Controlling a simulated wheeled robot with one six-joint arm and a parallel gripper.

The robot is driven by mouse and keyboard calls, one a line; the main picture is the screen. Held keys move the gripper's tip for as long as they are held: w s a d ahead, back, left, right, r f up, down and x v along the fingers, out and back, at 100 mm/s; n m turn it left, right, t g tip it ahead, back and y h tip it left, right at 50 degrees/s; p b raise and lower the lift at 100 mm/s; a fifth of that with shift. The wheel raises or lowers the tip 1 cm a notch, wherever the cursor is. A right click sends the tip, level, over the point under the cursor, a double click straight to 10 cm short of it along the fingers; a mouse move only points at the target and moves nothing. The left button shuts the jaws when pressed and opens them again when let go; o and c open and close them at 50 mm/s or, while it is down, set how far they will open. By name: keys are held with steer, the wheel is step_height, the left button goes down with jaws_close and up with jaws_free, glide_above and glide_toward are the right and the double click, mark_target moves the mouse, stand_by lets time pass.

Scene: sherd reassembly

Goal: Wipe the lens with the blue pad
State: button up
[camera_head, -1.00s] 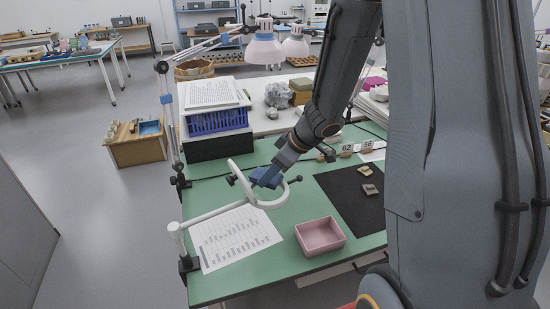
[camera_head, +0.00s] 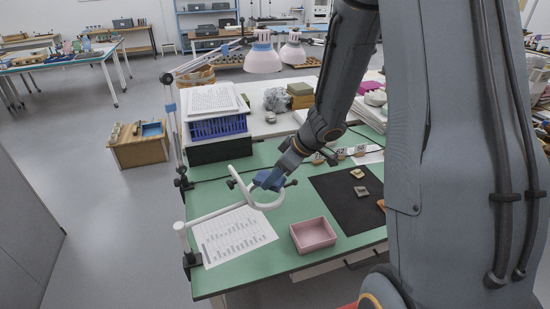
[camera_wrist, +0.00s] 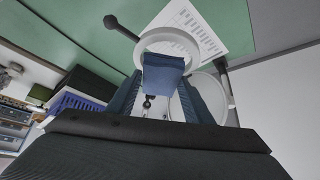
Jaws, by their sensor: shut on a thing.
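The lens is a magnifier in a white ring (camera_head: 240,188), on a white arm (camera_head: 212,216) fixed at the green table's left edge. Dark knobs stand at both sides of the ring. My gripper (camera_head: 273,178) is shut on the blue pad (camera_head: 268,184) and holds it at the ring, over the lens opening. In the wrist view the blue pad (camera_wrist: 163,74) sits between my fingers, overlapping the near part of the white ring (camera_wrist: 190,42). I cannot tell whether the pad touches the glass.
A printed sheet (camera_head: 235,237) lies below the magnifier. A pink tray (camera_head: 313,235) stands to its right, then a dark mat (camera_head: 335,195) with sherds (camera_head: 361,190). A blue crate (camera_head: 217,128) with papers and a lamp (camera_head: 263,55) stand behind.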

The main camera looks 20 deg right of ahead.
steer(key=shift+r+p, duration=2.3)
steer(key=shift+p, duration=0.1)
